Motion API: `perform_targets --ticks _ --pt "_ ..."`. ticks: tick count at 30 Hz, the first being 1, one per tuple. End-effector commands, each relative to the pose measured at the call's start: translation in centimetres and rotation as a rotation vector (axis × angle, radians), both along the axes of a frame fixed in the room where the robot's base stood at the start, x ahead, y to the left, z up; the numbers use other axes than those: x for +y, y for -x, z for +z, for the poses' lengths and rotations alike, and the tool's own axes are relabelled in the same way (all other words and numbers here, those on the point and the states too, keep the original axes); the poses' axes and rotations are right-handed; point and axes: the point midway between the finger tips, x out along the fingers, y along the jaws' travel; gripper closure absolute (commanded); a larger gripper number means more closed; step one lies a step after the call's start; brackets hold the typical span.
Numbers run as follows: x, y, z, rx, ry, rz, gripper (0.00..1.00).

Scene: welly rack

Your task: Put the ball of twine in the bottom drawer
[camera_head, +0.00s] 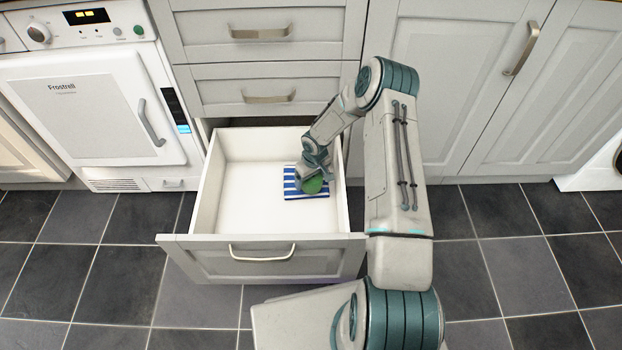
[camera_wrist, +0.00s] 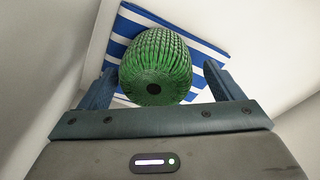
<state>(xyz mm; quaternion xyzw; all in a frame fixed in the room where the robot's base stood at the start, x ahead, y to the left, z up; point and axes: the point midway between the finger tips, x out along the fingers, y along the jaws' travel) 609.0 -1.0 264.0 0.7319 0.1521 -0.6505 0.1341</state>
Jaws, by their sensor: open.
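The green ball of twine (camera_wrist: 155,68) shows in the wrist view between the two open fingers of my gripper (camera_wrist: 166,88), with a visible space on each side. In the head view the ball (camera_head: 312,186) is inside the pulled-out bottom drawer (camera_head: 245,175), at or just above a blue-and-white striped cloth (camera_head: 291,183). The cloth also shows behind the ball in the wrist view (camera_wrist: 125,27). My gripper (camera_head: 314,178) reaches down into the right part of the drawer. I cannot tell whether the ball touches the cloth.
The drawer front with its handle (camera_head: 262,253) stands out over the tiled floor (camera_head: 90,270). Two shut drawers (camera_head: 262,97) are above. A white appliance (camera_head: 90,100) is on the left and cupboard doors (camera_head: 440,100) are on the right. The drawer's left part is empty.

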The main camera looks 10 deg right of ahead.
Motion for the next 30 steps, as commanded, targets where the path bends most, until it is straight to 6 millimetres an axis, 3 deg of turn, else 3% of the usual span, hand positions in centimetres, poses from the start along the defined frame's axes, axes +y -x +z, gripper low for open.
perform_targets --ticks 1,9,19,23,30 --pt "-0.1 0.0 2.0 -0.005 0.001 0.001 0.13" --pt "-0.4 0.7 7.8 -0.004 0.000 0.000 0.13" --pt "-0.6 1.2 11.1 -0.002 0.006 0.000 0.13" --pt "-0.9 1.7 13.4 0.000 0.035 -0.007 0.13" --pt "-1.8 4.5 21.0 0.011 0.119 -0.046 0.13"
